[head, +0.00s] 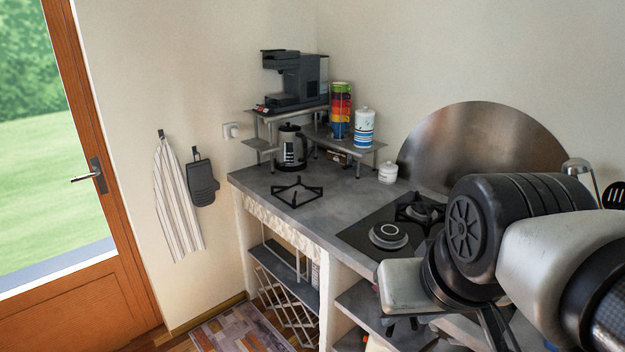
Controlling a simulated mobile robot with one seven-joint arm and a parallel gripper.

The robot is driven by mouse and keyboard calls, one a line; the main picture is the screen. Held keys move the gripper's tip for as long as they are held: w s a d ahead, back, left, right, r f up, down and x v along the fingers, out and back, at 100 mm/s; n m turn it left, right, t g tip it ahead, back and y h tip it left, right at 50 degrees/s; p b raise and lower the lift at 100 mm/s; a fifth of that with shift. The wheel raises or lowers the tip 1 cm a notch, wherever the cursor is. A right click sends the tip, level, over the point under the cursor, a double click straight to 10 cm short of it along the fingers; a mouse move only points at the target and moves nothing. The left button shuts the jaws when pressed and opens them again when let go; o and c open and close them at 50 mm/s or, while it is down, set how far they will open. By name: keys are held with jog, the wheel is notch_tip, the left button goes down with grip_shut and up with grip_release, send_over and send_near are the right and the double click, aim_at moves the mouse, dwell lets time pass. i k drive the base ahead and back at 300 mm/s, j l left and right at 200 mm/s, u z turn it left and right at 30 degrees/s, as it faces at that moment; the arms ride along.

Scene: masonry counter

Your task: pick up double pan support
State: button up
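A black metal pan support (297,192) with a square frame and inward prongs lies flat on the grey counter, left of the hob. A second black support (424,209) sits over the rear burner of the hob. I cannot tell for sure which one is the double one. My gripper (402,322) is at the lower right, in front of the hob and apart from the support on the counter. Its pale housing shows, but its fingers are too dark and hidden to read. My arm covers the right part of the hob.
The black hob (362,237) has a bare front burner (389,235). A white pot (388,172) stands further right. The counter around the support is clear.

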aim_at(294, 205)
jog(key=i+l+u, duration=0.1)
jog(key=i+u, duration=0.25)
jog(key=i, duration=0.35)
jog(key=k+z, duration=0.3)
jog(key=k+l+z, duration=0.3)
jog(key=j+z, duration=0.15)
jog(key=z, duration=0.2)
jog(key=i+j+z, duration=0.1)
jog(key=z, duration=0.25)
jog(key=j+z, duration=0.35)
jog(key=i+j, duration=0.1)
jog(key=j, duration=0.4)
jog(key=i+j, duration=0.1)
jog(key=j, duration=0.35)
jog(key=i+j, duration=0.1)
jog(key=j, duration=0.4)
jog(key=i+j, duration=0.1)
jog(key=j, duration=0.4)
jog(key=i+j, duration=0.1)
jog(key=j, duration=0.4)
jog(key=i+j, duration=0.1)
jog(key=j, duration=0.35)
jog(key=i+j, duration=0.1)
jog(key=j, duration=0.4)
